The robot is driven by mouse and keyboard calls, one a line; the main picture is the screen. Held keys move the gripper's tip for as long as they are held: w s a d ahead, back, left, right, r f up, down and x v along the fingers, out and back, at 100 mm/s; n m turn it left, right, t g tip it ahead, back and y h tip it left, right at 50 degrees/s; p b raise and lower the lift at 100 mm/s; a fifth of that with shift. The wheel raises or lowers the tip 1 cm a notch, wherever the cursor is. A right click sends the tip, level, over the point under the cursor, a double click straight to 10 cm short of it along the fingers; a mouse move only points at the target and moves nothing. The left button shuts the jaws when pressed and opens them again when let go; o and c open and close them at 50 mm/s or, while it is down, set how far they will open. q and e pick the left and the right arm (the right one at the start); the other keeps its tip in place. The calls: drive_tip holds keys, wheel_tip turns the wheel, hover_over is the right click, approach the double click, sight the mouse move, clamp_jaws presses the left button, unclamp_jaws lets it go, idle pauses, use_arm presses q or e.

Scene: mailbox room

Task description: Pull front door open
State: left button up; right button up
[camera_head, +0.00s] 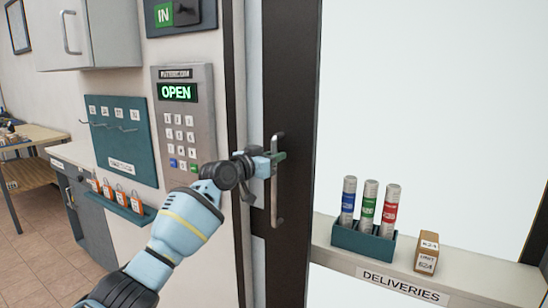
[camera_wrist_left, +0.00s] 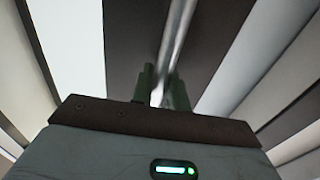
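The front door shows a dark brown upright (camera_head: 290,70) in the middle of the head view, with a vertical metal bar handle (camera_head: 278,205) on it. My left gripper (camera_head: 275,157) is at the upper part of the handle. In the left wrist view, the handle (camera_wrist_left: 176,40) runs down between the two green fingers (camera_wrist_left: 160,92), one close on each side, so the gripper looks shut on it. The door looks closed or nearly so against the pale frame (camera_head: 254,60). My right gripper is not in view.
Left of the door is a keypad (camera_head: 184,120) reading OPEN and a teal key board (camera_head: 122,138). A small rack holds orange tags (camera_head: 120,196). Right of the upright, a DELIVERIES shelf (camera_head: 470,262) carries a tube holder (camera_head: 362,242) and a small box (camera_head: 427,252).

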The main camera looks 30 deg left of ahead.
use_arm(q)
drive_tip(key=o, duration=0.4)
drive_tip(key=shift+a, duration=0.1)
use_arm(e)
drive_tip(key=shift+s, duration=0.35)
use_arm(q)
drive_tip(key=shift+s, duration=0.1)
drive_tip(key=v, duration=0.7)
drive_tip(key=shift+s+a, duration=0.1)
drive_tip(key=shift+s, duration=0.2)
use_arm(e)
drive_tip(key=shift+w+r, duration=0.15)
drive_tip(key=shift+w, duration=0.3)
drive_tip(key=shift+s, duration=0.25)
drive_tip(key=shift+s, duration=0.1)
